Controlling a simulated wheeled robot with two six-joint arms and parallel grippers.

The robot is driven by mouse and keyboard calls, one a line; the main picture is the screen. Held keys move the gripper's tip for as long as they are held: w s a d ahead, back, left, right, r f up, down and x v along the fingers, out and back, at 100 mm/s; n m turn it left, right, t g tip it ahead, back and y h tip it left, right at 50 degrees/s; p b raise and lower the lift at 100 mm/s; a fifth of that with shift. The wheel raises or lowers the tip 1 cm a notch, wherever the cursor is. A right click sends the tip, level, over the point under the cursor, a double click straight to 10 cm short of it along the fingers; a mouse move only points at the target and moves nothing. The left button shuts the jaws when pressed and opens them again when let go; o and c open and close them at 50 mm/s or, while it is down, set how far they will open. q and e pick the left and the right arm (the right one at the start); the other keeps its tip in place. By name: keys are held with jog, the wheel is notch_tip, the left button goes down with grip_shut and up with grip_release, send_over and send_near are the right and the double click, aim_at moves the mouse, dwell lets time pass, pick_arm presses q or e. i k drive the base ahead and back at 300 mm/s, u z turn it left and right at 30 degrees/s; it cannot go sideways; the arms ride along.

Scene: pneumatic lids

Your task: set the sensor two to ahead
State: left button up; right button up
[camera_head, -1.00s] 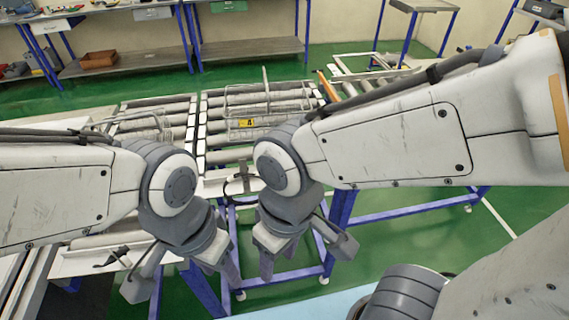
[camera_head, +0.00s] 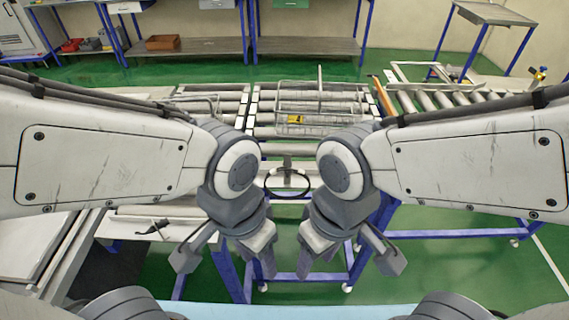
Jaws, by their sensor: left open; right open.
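No part is clearly readable as sensor two. A small dark fitting (camera_head: 156,228) sits on the pale plate at the left, beside my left arm. Another dark fitting (camera_head: 287,163) stands at the front edge of the middle roller conveyor, with a black ring (camera_head: 287,194) just below it. I cannot tell whether either one is the sensor or which way it points. My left gripper (camera_head: 226,262) is open and empty, hanging in front of the conveyor. My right gripper (camera_head: 352,260) is open and empty to its right. Neither touches anything visible.
A wire basket (camera_head: 315,97) with a yellow label rests on the roller conveyor (camera_head: 262,118). Another conveyor (camera_head: 425,100) runs off right, near an orange bar (camera_head: 379,90). A yellow-and-blue fitting (camera_head: 541,74) is far right. Blue table legs stand below; green floor is open at right.

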aim_at(156, 226)
jog(key=z, duration=2.5)
jog(key=k, duration=0.45)
jog(key=u, duration=2.55)
